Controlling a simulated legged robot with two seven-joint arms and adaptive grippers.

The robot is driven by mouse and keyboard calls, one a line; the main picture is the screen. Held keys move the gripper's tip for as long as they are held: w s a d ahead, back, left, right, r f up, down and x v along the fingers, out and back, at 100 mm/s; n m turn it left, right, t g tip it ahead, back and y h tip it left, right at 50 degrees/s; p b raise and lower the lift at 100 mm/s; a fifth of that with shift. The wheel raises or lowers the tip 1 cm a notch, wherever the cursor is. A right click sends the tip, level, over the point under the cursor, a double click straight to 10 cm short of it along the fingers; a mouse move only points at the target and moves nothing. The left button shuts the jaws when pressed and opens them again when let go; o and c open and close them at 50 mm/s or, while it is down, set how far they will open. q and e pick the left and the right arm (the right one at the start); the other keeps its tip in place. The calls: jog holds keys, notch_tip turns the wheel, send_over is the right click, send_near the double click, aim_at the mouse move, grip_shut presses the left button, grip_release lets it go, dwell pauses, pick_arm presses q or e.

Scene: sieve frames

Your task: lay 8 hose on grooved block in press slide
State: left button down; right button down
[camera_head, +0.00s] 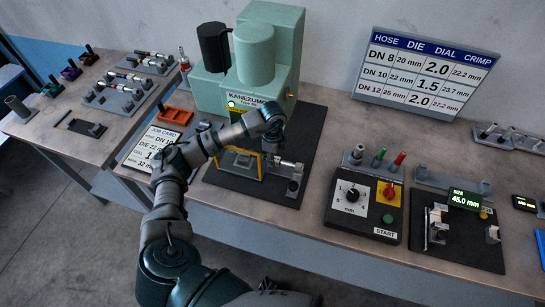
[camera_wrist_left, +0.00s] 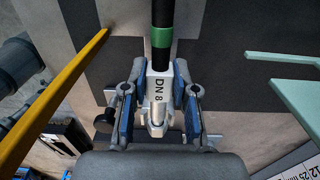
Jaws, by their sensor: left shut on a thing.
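My left gripper (camera_head: 273,146) is in front of the green press (camera_head: 256,60), above its dark base plate (camera_head: 228,179). In the left wrist view the gripper (camera_wrist_left: 159,100) is shut on the 8 hose, whose silver fitting (camera_wrist_left: 158,88) reads "DN 8". A green band (camera_wrist_left: 161,38) and black hose run beyond the fitting, out of the top of the view. The hose is mostly hidden behind the arm in the head view. The press slide and its grooved block are partly hidden near the yellow frame (camera_head: 237,151); I cannot tell whether the hose touches the block.
A yellow bar (camera_wrist_left: 60,92) runs close on the left in the wrist view. A control box (camera_head: 364,210) and a measuring stand (camera_head: 458,238) stand to the right. Racks of hoses (camera_head: 120,92) lie on the left table. The die chart (camera_head: 424,68) leans at the back.

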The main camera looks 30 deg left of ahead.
pick_arm(q)
jog(key=shift+a+f, duration=0.1)
jog(key=shift+f, duration=0.25)
jog(key=c, duration=1)
grip_release()
jog(key=shift+o, duration=0.9)
notch_tip(320, 180, up, 12)
jog(key=shift+w, duration=0.15)
jog(key=shift+f, duration=0.2)
